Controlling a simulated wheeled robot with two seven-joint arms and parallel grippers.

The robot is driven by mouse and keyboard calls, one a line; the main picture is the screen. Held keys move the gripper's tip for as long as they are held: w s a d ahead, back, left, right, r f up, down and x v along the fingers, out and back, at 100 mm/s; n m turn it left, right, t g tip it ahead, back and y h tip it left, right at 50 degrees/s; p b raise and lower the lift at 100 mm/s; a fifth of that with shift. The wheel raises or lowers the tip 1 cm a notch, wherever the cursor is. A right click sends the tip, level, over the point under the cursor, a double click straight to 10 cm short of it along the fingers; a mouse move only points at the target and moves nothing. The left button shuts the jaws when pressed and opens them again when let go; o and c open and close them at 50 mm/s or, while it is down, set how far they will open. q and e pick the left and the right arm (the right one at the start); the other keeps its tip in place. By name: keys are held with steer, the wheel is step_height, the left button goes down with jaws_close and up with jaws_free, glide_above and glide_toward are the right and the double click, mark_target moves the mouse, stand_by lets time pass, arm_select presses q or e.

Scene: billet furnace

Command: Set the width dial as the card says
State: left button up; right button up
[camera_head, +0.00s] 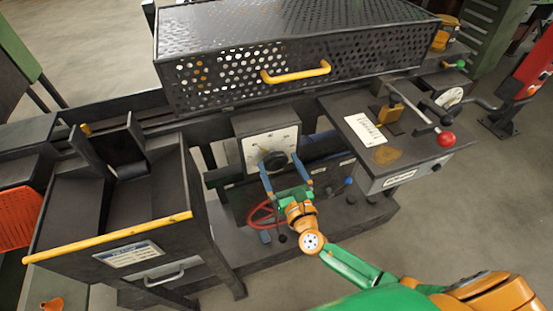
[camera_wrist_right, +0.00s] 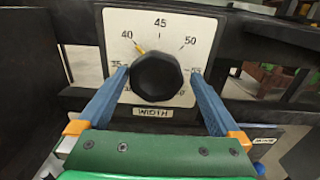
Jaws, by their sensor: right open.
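The width dial is a black knob (camera_wrist_right: 157,78) on a white scale plate (camera_wrist_right: 189,25) with numbers from about 35 to 55. A yellow pointer (camera_wrist_right: 140,48) above the knob points close to 40. The knob also shows in the head view (camera_head: 273,160). My right gripper (camera_wrist_right: 159,74) is open, its two blue fingers on either side of the knob with gaps between. A white card (camera_head: 365,130) lies on the dark bench top at right; its writing is too small to read. My left gripper is not in view.
A perforated guard (camera_head: 215,80) with a yellow handle (camera_head: 296,73) stands above and behind the dial. A red-knobbed lever (camera_head: 445,138) is on the right bench. A dark chute box (camera_head: 105,200) stands at left. A red cable loop (camera_head: 262,213) lies below the dial.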

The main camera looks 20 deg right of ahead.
steer(key=shift+w+a+f, duration=0.1)
steer(key=shift+w+a, duration=0.1)
steer(key=shift+w, duration=0.4)
steer(key=shift+w+a+f, duration=0.15)
steer(key=shift+w+a, duration=0.05)
steer(key=shift+w, duration=0.2)
steer(key=shift+s+d, duration=0.15)
steer(key=shift+s, duration=0.05)
steer(key=c, duration=1.2)
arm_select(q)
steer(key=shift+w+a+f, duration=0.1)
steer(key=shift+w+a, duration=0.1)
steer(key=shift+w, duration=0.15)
arm_select(e)
steer(key=shift+o, duration=0.2)
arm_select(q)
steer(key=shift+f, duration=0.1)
